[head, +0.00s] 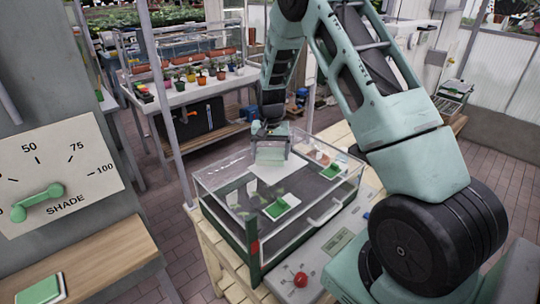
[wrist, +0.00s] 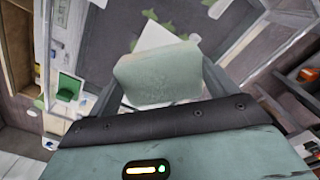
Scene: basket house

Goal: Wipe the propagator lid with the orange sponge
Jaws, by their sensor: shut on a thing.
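The propagator (head: 252,255) is a glass-sided case in the middle of the head view, with its clear lid (head: 312,212) on top. A handle (head: 325,210) sits at the lid's front right. Pale green smudges (head: 262,192) show in the lid area. My gripper (head: 270,147) is at the lid's far side, pointing down. In the wrist view it is shut on a pale grey-green block (wrist: 158,75), with a finger on each side. No orange sponge shows clearly; the block does not look orange. I cannot tell whether the block touches the lid.
A control panel with a red knob (head: 300,280) is at the case's front right. A bench (head: 190,93) with several small pots stands behind. A shade dial (head: 60,175) and a wooden shelf (head: 95,262) with a green-topped item are at the left.

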